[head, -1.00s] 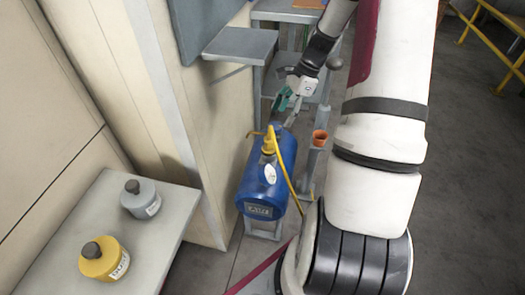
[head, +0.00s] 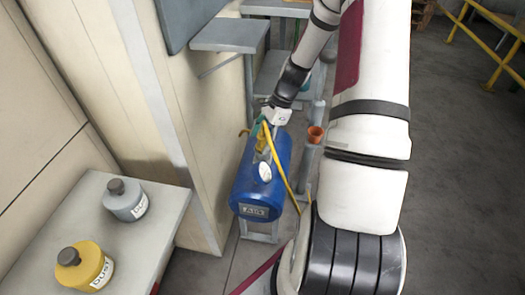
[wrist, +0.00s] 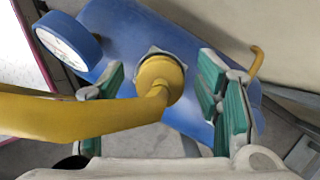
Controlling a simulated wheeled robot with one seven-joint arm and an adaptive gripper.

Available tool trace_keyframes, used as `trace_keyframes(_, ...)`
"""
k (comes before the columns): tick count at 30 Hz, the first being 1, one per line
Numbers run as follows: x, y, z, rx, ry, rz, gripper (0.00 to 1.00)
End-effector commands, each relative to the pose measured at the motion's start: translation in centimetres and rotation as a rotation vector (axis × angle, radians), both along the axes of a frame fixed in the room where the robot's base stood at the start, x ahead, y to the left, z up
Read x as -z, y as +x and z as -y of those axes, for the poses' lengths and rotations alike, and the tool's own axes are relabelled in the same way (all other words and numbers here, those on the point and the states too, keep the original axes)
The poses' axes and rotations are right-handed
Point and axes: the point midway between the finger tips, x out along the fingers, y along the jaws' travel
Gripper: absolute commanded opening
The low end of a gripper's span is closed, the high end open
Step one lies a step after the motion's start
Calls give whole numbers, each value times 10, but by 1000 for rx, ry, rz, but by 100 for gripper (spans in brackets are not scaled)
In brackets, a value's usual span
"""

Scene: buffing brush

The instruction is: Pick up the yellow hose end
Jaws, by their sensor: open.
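The yellow hose end (wrist: 158,80) sits on a fitting on top of the blue tank (head: 247,190). In the wrist view the yellow hose (wrist: 70,118) runs from it to the left. My gripper (wrist: 160,95) is open, with one green-padded finger on each side of the hose end. The left finger is partly behind the hose. I cannot tell whether either finger touches it. In the head view my gripper (head: 262,132) is at the top of the tank and hides much of the hose end.
A round gauge (wrist: 68,40) stands on the tank beside the left finger. An orange cup (head: 315,133) on a grey post is right of the tank. A grey shelf (head: 230,34) juts from the wall. A grey bench (head: 165,215) holds a grey and a yellow canister.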

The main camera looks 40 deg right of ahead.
Motion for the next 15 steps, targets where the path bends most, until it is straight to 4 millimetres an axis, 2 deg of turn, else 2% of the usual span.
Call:
trace_keyframes(6, 0, 0, 0, 0, -1, 0, 56)
trace_keyframes(13, 0, 0, 0, 0, -1, 0, 4)
trace_keyframes(14, 0, 0, 0, 0, -1, 0, 0)
trace_keyframes(15, 0, 0, 0, 0, -1, 0, 0)
